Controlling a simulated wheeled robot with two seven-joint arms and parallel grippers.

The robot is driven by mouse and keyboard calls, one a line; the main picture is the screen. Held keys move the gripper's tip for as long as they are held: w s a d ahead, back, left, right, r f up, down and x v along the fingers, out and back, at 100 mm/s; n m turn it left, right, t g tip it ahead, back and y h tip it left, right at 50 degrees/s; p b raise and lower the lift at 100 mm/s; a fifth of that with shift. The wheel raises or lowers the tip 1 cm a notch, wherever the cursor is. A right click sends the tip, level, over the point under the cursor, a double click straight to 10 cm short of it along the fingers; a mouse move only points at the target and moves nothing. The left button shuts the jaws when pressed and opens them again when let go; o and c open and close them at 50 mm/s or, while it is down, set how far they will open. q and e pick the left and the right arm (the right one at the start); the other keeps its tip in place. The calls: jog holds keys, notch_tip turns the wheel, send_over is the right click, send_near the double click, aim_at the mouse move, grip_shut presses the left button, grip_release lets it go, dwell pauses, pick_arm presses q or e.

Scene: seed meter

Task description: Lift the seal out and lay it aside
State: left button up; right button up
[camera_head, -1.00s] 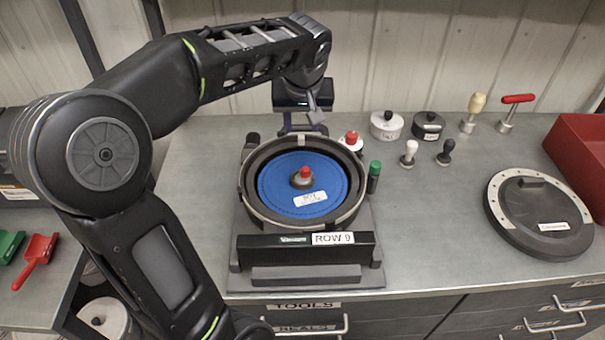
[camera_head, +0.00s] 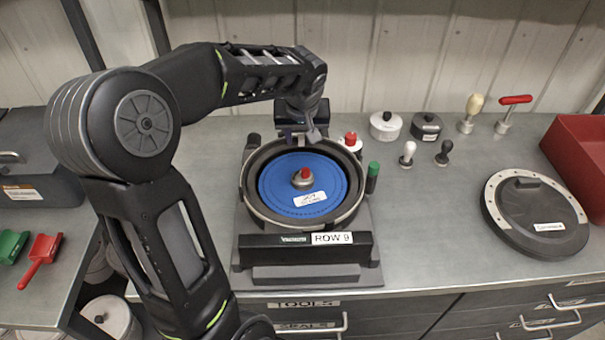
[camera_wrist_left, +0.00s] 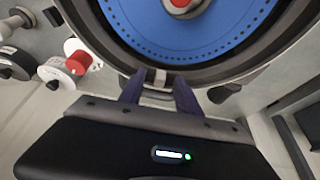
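The round seed meter housing (camera_head: 251,205) stands on the bench with its cover off. Inside it lies a blue disc (camera_head: 330,180) with a white label and a red-topped hub (camera_head: 304,176). A dark ring surrounds the disc; I cannot tell whether it is the seal. My left gripper (camera_head: 303,138) is at the housing's far rim. In the left wrist view its two fingers (camera_wrist_left: 157,92) are apart, on either side of a metal clip (camera_wrist_left: 160,78) on the rim; nothing shows held. The blue disc (camera_wrist_left: 200,45) fills the top there. My right gripper is out of view.
A black round cover (camera_head: 535,207) lies at the right beside a red bin (camera_head: 575,150). Small pots, stamps and handled tools stand along the back. The bench between housing and cover is clear.

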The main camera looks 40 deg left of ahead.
pick_arm(q)
jog(key=shift+s+f, duration=0.2)
jog(key=shift+f, duration=0.15)
jog(key=shift+c, duration=0.3)
jog(key=c, duration=0.6)
jog(key=shift+w, duration=0.15)
grip_shut()
jog(key=shift+r, duration=0.15)
